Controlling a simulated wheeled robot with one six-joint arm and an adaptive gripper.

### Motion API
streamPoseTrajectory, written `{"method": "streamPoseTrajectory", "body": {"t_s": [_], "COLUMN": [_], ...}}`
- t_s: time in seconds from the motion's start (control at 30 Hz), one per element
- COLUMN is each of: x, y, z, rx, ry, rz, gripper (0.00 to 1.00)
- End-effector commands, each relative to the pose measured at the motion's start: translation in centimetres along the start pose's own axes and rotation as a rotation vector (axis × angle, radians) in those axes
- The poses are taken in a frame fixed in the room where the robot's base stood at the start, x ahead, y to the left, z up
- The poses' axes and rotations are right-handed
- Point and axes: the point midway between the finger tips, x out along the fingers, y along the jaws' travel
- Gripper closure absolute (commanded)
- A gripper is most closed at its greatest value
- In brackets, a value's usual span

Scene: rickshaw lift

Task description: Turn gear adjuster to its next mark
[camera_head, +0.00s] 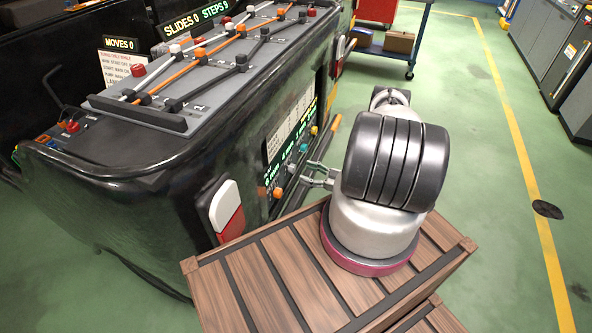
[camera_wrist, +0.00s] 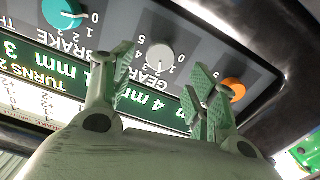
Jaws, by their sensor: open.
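The gear adjuster (camera_wrist: 160,56) is a pale grey round knob on the dark panel in the wrist view, with "GEAR" and numbers printed around it. Which number it points to is too small to tell. My gripper (camera_wrist: 163,66) is open, its green-tinted fingers spread to the left and right of the knob as seen, with nothing between them that is gripped. Whether a finger touches the knob cannot be told. In the head view my gripper (camera_head: 306,175) faces the side panel, near the small grey knob (camera_head: 291,168).
A teal brake knob (camera_wrist: 62,13) and an orange knob (camera_wrist: 235,89) flank the gear knob, the orange one close beside the right finger. The black machine (camera_head: 110,200) carries rods and sliders on top.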

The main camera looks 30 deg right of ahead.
Motion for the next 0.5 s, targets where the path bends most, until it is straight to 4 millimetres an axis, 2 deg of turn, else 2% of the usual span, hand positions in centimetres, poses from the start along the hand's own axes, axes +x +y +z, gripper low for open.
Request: {"method": "streamPoseTrajectory", "body": {"t_s": [0.1,0.23,0.33,0.5], "x": [2.3,4.3,5.3,5.9], "y": [-0.1,-0.1,-0.1,0.0], "z": [0.0,0.0,0.0,0.0], "rx": [0.0,0.0,0.001,0.002], "ry": [0.0,0.001,0.001,0.0], "rz": [-0.005,-0.004,-0.002,-0.001], "gripper": [0.42,0.42,0.42,0.42]}}
